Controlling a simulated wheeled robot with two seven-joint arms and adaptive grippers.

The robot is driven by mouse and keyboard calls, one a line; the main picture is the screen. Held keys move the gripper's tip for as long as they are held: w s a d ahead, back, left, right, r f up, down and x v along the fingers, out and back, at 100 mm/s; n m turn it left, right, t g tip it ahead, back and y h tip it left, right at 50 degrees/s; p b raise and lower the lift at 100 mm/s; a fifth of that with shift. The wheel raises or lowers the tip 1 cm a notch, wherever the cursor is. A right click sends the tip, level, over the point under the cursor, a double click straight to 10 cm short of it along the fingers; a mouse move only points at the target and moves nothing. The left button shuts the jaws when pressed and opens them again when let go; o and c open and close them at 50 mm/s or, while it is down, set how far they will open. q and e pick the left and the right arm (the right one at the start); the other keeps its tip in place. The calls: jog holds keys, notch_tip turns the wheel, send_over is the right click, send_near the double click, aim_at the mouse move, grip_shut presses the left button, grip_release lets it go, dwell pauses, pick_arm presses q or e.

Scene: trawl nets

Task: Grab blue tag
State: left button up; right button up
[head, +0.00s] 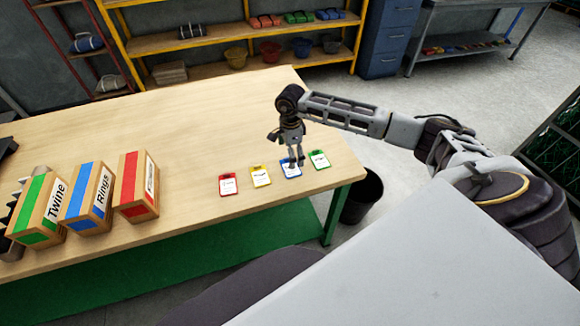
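The blue tag (291,171) lies on the wooden table near its right front edge, in a row with a red tag (228,186), a yellow tag (260,177) and a green tag (319,160). My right gripper (296,163) points down right over the blue tag and covers part of its upper side. Its fingertips look close together, but whether they touch or hold the tag is too small to tell. My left gripper is not in view.
Boxes marked Twine (42,209) and Rings (88,198) and a red-striped box (136,187) stand at the table's left. The table (200,130) is clear behind the tags. A dark bin (363,196) stands on the floor beyond its right end.

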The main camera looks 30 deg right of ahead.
aim_at(285, 163)
jog(key=shift+s+a+f+p, duration=0.1)
jog(key=shift+f+p, duration=0.2)
jog(key=shift+f, duration=0.85)
jog(key=shift+s+a+f+p, duration=0.1)
jog(key=shift+f+p, duration=0.2)
jog(key=shift+f, duration=0.8)
jog(key=shift+d+f, duration=0.1)
jog(key=shift+f, duration=0.25)
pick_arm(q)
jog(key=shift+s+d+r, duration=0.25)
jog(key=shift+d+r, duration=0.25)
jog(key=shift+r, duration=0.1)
pick_arm(e)
jog(key=c, duration=1.2)
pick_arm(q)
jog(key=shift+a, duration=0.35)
pick_arm(e)
grip_shut()
